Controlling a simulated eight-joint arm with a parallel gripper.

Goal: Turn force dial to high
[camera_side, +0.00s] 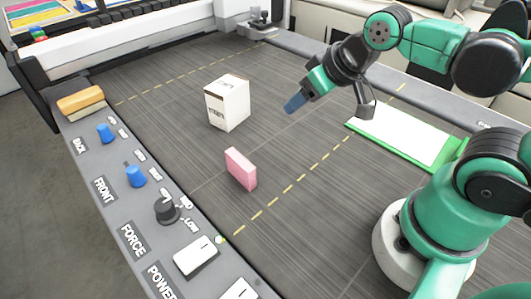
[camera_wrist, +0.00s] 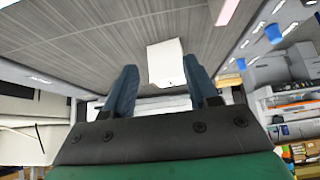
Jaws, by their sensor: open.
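The force dial (camera_side: 166,210) is a black knob on the grey control panel at the lower left of the side view, beside the word FORCE. Small labels stand around it; MED and LOW can be partly read, and the knob's exact setting is too small to tell. My gripper (camera_side: 295,103) is above the dark table, far to the right of the dial and beyond it. In the wrist view my gripper (camera_wrist: 160,85) has its two blue fingers apart with nothing held between them. A white box shows beyond the fingers.
The white box (camera_side: 228,103) and a pink block (camera_side: 241,169) stand on the table between my gripper and the panel. Blue knobs (camera_side: 136,176) and a white switch (camera_side: 196,256) flank the dial. A green-edged white board (camera_side: 405,135) lies at right.

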